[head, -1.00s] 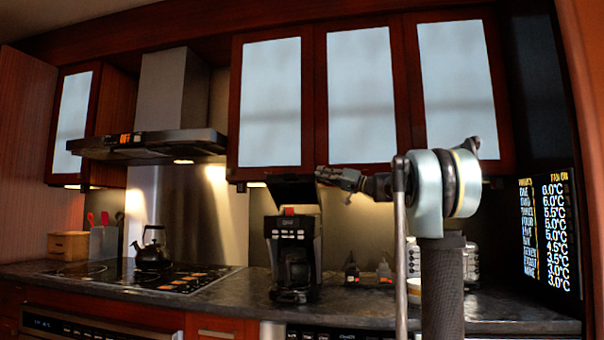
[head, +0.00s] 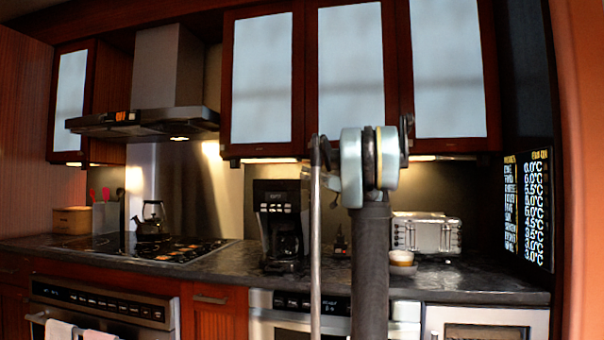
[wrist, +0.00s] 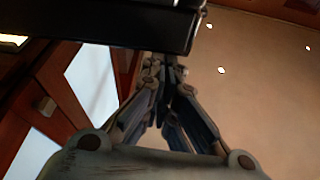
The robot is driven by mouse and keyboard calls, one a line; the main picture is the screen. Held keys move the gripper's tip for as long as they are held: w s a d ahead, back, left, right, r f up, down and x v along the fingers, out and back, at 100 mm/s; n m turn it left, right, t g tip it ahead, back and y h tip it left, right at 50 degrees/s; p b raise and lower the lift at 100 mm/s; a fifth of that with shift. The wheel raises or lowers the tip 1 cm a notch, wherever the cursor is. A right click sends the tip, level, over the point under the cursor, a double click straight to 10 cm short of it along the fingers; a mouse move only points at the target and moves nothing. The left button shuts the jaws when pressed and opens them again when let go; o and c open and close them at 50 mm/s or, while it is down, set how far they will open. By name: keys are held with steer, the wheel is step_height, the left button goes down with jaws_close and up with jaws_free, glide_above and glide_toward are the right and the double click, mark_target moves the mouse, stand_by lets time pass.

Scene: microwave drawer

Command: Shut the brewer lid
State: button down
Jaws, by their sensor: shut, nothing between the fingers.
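The black brewer (head: 282,238) stands on the counter left of my arm in the head view. Its lid (head: 277,184) lies down over the top, with no raised flap showing. I cannot tell if it is fully latched. My gripper (wrist: 163,70) is shut and empty in the wrist view, its fingers pointing up the picture. In the head view my gripper is hidden behind my arm. A dark bar-like shape (wrist: 110,22) crosses the top of the wrist view near the fingertips; I cannot tell what it is.
Wall cabinets (head: 262,75) hang above the counter. A kettle (head: 153,222) sits on the stove at left.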

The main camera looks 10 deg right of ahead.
steer(key=shift+s+f, duration=0.15)
steer(key=shift+f, duration=0.2)
stand_by(0.3)
steer(key=v, duration=1)
steer(key=s+a+f+m+g+h, duration=0.2)
steer(key=s+a+f+h, duration=0.1)
steer(key=s+a+f, duration=0.4)
steer(key=s+a+f+m+g+h, duration=0.1)
steer(key=s+a+f+m+h, duration=0.3)
steer(key=f, duration=0.5)
steer(key=s+a+f+m+g+h, duration=0.1)
steer(key=s+a+f+g+h, duration=0.1)
steer(key=s+a+f, duration=0.45)
steer(key=s+d+f+m+h, duration=0.1)
steer(key=s+d+f+h, duration=0.2)
steer(key=s+f, duration=0.4)
steer(key=s+d+f+m+h, duration=0.2)
steer(key=s+d+f+h, duration=0.2)
steer(key=s+f, duration=0.3)
steer(key=s+d+f+m+g+h, duration=0.1)
steer(key=s+d+f+h, duration=0.3)
steer(key=f, duration=0.9)
steer(key=s+d+m, duration=0.1)
steer(key=s, duration=0.2)
steer(key=shift+s+d+f, duration=0.15)
steer(key=shift+s+f, duration=0.15)
steer(key=shift+s, duration=0.05)
